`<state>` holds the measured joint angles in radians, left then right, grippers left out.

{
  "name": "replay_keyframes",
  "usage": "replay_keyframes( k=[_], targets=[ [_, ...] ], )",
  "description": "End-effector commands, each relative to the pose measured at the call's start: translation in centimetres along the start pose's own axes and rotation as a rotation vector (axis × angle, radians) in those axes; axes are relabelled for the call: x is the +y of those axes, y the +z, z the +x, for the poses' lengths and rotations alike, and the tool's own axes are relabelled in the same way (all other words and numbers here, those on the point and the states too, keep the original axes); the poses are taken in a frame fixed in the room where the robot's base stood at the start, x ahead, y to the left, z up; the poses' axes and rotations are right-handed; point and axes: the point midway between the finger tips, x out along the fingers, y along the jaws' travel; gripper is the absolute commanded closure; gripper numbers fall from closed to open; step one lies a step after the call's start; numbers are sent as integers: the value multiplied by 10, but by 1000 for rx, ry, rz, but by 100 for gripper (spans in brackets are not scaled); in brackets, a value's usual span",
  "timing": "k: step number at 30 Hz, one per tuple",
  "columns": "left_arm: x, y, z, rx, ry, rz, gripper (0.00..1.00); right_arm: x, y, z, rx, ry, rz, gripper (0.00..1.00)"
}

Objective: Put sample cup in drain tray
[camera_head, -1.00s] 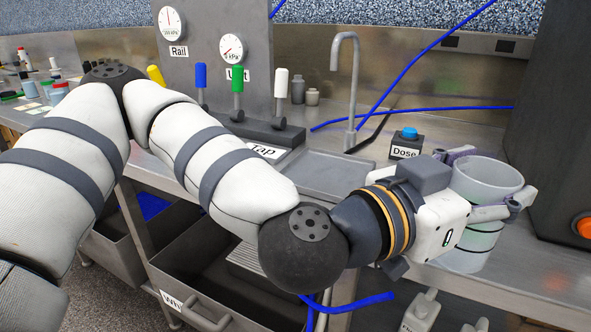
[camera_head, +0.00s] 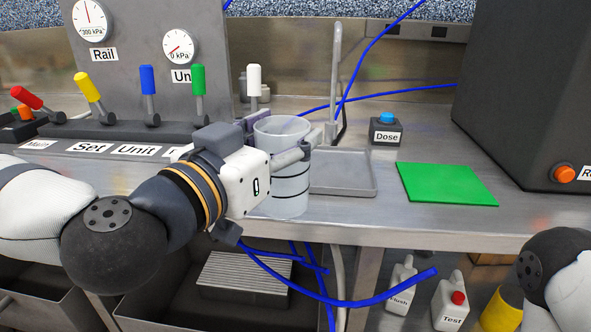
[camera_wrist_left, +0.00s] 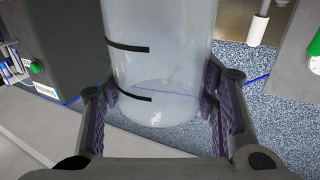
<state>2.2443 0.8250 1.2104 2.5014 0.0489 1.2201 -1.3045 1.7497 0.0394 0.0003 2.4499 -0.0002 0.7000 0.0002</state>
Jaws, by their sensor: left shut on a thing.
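The sample cup (camera_head: 284,190) is a tall translucent cup with dark ring marks, held roughly upright. My left gripper (camera_head: 282,145) is shut on it, with a finger on each side. The cup also fills the middle of the left wrist view (camera_wrist_left: 160,60), between the purple-padded fingers (camera_wrist_left: 165,105). The drain tray (camera_head: 345,185) is a shallow grey square tray on the bench, below the tap spout. In the head view the cup overlaps the tray's left side; I cannot tell its height over the bench. My right gripper is out of view.
The tap spout (camera_head: 334,85) rises behind the tray. The Dose button (camera_head: 386,130) and a green mat (camera_head: 446,184) are to its right. Coloured levers (camera_head: 148,95) stand at the left. A blue hose (camera_head: 340,297) hangs below the bench edge, and bottles (camera_head: 451,301) stand lower.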

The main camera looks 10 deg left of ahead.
Motion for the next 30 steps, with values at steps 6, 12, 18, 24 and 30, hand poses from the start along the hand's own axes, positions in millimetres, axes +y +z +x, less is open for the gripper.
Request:
replay_keyframes(
  k=[6,12,18,24,30],
  targets=[
    [-2,3,28,-3,-6,-2,89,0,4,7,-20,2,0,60],
    [-2,6,97,-7,-5,-6,89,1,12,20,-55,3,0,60],
    [-2,4,156,-5,-4,-5,89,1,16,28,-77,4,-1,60],
    [-2,11,182,-7,-2,-5,89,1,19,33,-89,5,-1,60],
    [-2,37,181,-2,-4,-2,89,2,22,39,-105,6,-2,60]
  ],
)
